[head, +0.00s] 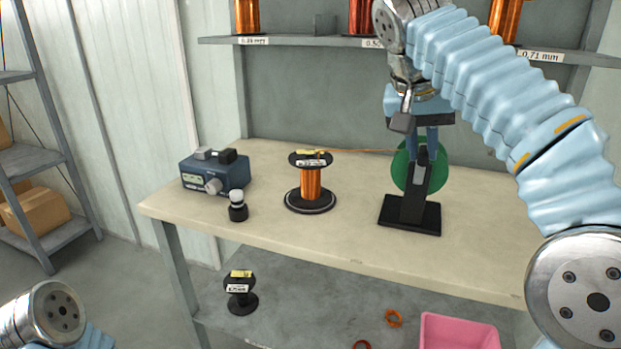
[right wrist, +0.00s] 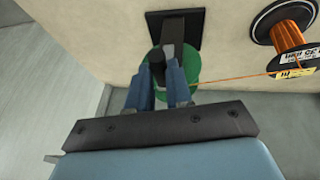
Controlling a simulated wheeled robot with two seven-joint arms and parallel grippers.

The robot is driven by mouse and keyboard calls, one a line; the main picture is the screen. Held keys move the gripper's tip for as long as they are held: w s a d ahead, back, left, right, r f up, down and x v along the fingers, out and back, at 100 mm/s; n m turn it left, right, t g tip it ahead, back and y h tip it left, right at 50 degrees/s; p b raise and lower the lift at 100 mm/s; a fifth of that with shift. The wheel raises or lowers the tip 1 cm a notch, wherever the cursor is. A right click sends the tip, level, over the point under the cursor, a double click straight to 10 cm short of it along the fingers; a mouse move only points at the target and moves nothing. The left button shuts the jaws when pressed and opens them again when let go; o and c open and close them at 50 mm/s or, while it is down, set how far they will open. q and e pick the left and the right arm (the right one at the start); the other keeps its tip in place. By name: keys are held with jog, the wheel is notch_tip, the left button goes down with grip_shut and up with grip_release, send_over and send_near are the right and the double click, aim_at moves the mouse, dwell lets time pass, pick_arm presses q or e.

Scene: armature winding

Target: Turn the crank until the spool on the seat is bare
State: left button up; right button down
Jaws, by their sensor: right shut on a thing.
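The spool (head: 311,182) stands upright on a round dark seat (head: 296,208) on the bench, with copper wire still around its core. It also shows in the right wrist view (right wrist: 287,36). An orange wire (head: 365,151) runs from it to the winder's green disc (head: 403,172), which stands behind a black upright on a black base (head: 398,222). My right gripper (head: 427,148) is at the winder, shut on the dark crank handle, whose knob shows between the blue fingers in the right wrist view (right wrist: 157,72). My left gripper is out of the picture.
A blue meter box (head: 215,175) and a small black-and-white item (head: 237,206) stand at the bench's left. The lower shelf holds a bare black spool (head: 240,297), orange rings (head: 394,319) and a pink bin (head: 458,333). Wire reels stand on the upper shelf (head: 310,40).

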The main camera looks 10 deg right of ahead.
jog(key=shift+f, duration=0.15)
jog(key=shift+s+d+f, duration=0.15)
jog(key=shift+d, duration=0.15)
jog(key=s+d+f, duration=0.3)
jog(key=d, duration=0.1)
jog(key=w+a+f+b, duration=0.1)
jog(key=f, duration=0.1)
jog(key=w+a+f+b, duration=0.1)
jog(key=f, duration=0.2)
jog(key=w+a+f+b, duration=0.1)
jog(key=a+f, duration=0.1)
jog(key=f, duration=0.1)
jog(key=shift+f, duration=0.15)
jog(key=shift+w+a+f, duration=0.1)
jog(key=shift+w+a, duration=0.1)
jog(key=shift+a, duration=0.15)
